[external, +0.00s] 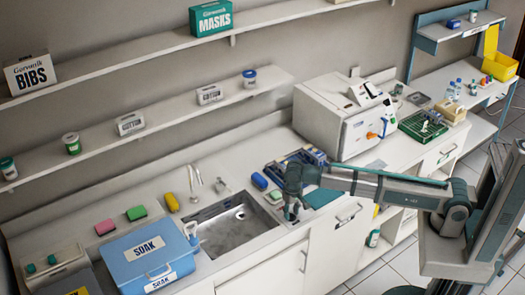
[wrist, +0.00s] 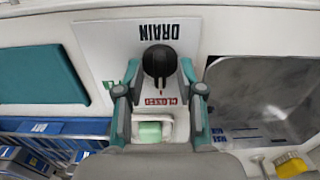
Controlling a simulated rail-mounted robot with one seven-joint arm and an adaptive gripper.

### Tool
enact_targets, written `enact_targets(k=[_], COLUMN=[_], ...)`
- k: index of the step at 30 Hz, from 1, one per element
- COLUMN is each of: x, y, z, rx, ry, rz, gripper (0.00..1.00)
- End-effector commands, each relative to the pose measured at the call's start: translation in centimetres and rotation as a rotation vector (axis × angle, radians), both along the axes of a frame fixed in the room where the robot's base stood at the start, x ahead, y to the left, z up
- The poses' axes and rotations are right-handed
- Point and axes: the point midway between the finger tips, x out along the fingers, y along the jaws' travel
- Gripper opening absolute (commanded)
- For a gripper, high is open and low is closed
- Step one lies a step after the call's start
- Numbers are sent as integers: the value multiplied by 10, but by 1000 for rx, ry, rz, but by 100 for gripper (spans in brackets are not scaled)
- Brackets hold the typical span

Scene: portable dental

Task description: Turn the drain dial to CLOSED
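The drain dial (wrist: 160,62) is a dark round knob on a white plate (wrist: 100,38) marked DRAIN, which appears upside down in the wrist view. A red CLOSED label (wrist: 160,101) lies just below the knob in that view, and a small green marking (wrist: 112,84) is at its lower left. A small mark on the knob's lower side faces the red label; its exact setting is hard to tell. My gripper (wrist: 159,70) is open, one finger on each side of the knob; contact is unclear. In the external view my gripper (external: 291,212) points down beside the sink, hiding the dial.
The metal sink (external: 215,243) is directly left of my gripper; its basin shows at right in the wrist view (wrist: 255,75). A teal pad (external: 324,197) and blue tray (external: 283,165) lie close by. A blue SOAK box (external: 150,250) stands left of the sink.

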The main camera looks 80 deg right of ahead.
Motion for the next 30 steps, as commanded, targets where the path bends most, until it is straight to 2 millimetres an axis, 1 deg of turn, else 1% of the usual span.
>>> enact_targets(k=[8, 11, 13, 17, 24, 30], x=[0, 0, 1, 1, 1, 1], y=[0, 0, 0, 0, 0, 0], z=[1, 6, 13, 32, 78, 106], rx=[0, 0, 0, 0, 0, 0], ry=[0, -1, -3, -4, -4, -1], rz=[-1, -1, -1, -1, -1, -1], gripper=[39, 39, 39, 39, 39, 39])
